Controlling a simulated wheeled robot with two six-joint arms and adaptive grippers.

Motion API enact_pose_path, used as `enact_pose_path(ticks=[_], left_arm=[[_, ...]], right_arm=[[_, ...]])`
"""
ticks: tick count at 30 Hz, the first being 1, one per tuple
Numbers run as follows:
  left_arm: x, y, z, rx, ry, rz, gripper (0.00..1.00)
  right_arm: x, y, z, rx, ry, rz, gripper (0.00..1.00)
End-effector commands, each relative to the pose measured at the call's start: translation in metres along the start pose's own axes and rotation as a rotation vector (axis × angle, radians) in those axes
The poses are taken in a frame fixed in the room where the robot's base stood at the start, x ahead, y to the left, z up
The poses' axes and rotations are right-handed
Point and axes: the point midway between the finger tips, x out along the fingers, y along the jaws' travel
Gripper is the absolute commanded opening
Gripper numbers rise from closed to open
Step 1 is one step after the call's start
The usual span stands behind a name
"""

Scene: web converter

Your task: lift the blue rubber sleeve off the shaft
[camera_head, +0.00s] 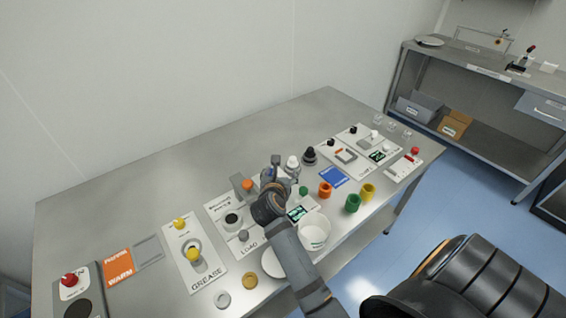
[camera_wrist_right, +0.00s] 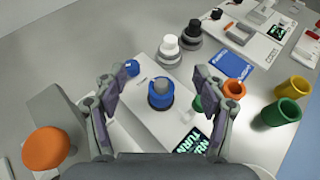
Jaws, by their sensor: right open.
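The blue rubber sleeve (camera_wrist_right: 160,92) sits around a grey shaft (camera_wrist_right: 161,86) on a pale panel, seen in the right wrist view. In the head view the sleeve is hidden behind my right arm and gripper. My right gripper (camera_head: 275,178) is over the middle of the bench in the head view. In the right wrist view my right gripper (camera_wrist_right: 161,88) is open, with one finger on each side of the sleeve and apart from it. My left gripper is not in view.
Orange, green and yellow cups (camera_head: 368,191) stand to the right. A white-topped post (camera_wrist_right: 169,47) and a dark one stand beyond the sleeve. An orange knob (camera_wrist_right: 46,148) is at the left. The back bench surface is clear.

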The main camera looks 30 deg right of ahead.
Motion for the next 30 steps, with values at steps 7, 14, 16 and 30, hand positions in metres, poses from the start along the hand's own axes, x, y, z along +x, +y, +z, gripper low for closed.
enact_pose_path(ticks=[7,14,16,30], left_arm=[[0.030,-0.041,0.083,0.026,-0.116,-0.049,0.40],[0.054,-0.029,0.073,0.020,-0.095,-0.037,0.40],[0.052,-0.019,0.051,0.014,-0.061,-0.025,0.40],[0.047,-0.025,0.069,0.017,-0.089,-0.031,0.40]], right_arm=[[0.015,-0.001,-0.035,-0.004,-0.002,-0.001,0.71],[0.032,-0.001,-0.075,-0.010,-0.001,-0.002,0.71],[0.046,-0.001,-0.071,-0.012,-0.009,-0.001,0.71],[0.105,-0.001,-0.072,-0.006,-0.005,0.000,0.71]])
